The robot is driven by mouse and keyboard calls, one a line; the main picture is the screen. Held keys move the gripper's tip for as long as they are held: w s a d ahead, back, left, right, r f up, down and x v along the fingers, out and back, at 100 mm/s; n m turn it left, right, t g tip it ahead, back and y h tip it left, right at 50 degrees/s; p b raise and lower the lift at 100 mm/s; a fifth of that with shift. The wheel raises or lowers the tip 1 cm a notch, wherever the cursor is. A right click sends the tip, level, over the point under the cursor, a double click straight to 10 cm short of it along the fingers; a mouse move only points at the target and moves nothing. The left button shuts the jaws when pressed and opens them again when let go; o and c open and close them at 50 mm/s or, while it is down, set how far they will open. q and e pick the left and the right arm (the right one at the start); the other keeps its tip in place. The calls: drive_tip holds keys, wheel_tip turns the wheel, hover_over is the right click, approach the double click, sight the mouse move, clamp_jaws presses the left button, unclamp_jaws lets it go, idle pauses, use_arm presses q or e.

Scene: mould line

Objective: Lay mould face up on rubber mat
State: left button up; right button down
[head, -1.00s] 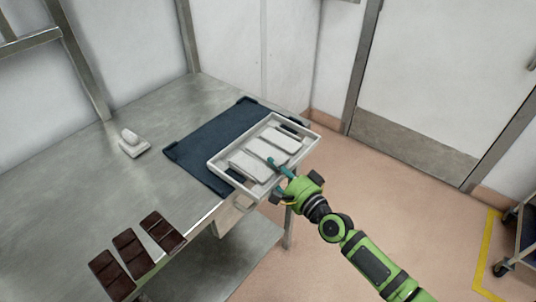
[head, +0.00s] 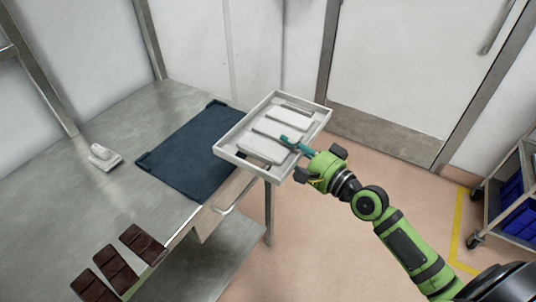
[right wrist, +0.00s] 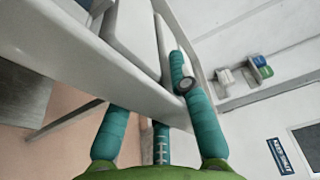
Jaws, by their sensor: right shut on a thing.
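The mould (head: 227,152) is a pale, shallow tray with a raised rim and several rectangular blocks on the side facing the head camera. My right gripper (head: 296,146) is shut on the mould's near right edge. In the right wrist view, the teal fingers (right wrist: 160,125) straddle the mould's pale wall (right wrist: 85,68). The mould is held beyond the right edge of the dark blue rubber mat (head: 192,158), at the table's end and partly over the floor. The mat lies flat and bare on the steel table. My left gripper is not in view.
Several dark chocolate bars (head: 115,268) lie at the table's front edge. A small white scraper-like object (head: 103,157) sits left of the mat. The steel table (head: 70,205) is otherwise clear. A cart with blue bins (head: 515,195) stands at the right by a door.

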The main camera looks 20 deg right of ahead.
drive_tip(key=r+p, duration=0.1)
drive_tip(key=d+r+p, duration=0.1)
drive_tip(key=r, duration=0.1)
drive_tip(key=r+p, duration=0.1)
drive_tip(key=r, duration=0.1)
drive_tip(key=shift+s+d+p, duration=0.2)
drive_tip(key=shift+s+p, duration=0.15)
drive_tip(key=shift+s, duration=0.05)
wheel_tip(320, 180, up, 2)
drive_tip(key=shift+r+p, duration=0.15)
drive_tip(key=shift+p, duration=1.05)
drive_tip(key=shift+s+d, duration=0.1)
drive_tip(key=shift+s, duration=0.05)
drive_tip(key=s+d+r+b, duration=0.3)
drive_tip(key=s+d+b, duration=0.1)
drive_tip(key=s+d, duration=0.3)
drive_tip(key=s+d+r+b, duration=0.2)
drive_tip(key=s+d+b, duration=0.2)
drive_tip(key=s+d, duration=0.3)
drive_tip(key=s, duration=0.4)
drive_tip(key=shift+s+d+r+b, duration=0.25)
drive_tip(key=shift+s+r+b, duration=0.1)
drive_tip(key=shift+r, duration=0.05)
